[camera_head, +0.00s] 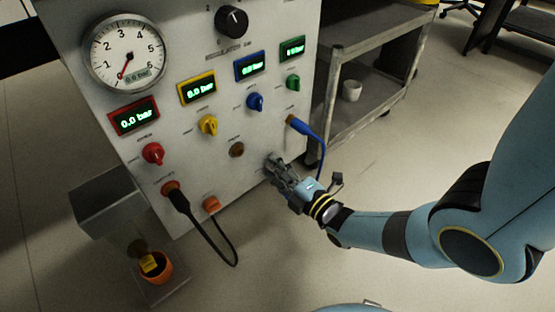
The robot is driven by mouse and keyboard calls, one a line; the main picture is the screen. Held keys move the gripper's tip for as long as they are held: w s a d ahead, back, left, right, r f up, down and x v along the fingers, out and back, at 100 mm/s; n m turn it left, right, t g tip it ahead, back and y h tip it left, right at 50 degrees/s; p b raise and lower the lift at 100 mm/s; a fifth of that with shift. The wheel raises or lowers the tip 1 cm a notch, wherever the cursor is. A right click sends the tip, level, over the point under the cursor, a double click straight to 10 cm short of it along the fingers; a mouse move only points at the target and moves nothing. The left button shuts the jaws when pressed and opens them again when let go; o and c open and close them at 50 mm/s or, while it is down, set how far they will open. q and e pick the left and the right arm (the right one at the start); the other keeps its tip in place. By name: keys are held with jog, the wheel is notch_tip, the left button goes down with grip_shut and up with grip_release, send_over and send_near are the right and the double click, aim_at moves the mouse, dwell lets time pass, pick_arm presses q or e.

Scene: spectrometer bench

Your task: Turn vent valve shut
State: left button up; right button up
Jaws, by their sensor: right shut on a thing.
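My right gripper (274,163) is at the lower right of the white panel (190,140), with its fingers against the panel face. It is shut on a small part there, taken to be the vent valve. The fingers and hand hide nearly all of that part, so its turn angle cannot be seen. The round pressure gauge (125,52) at the top left has its red needle pointing down and left. My left gripper is not in view.
Red (153,153), yellow (208,124), blue (255,101) and green (293,82) knobs sit under lit displays. A blue cable (318,140) hangs just right of my gripper; a black cable (205,233) loops below. A grey cart (345,85) stands behind right.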

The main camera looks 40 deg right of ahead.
jog(key=shift+s+f, duration=0.1)
jog(key=o, duration=1.1)
jog(key=shift+o, duration=0.2)
jog(key=s, duration=1.2)
jog(key=shift+d, duration=0.45)
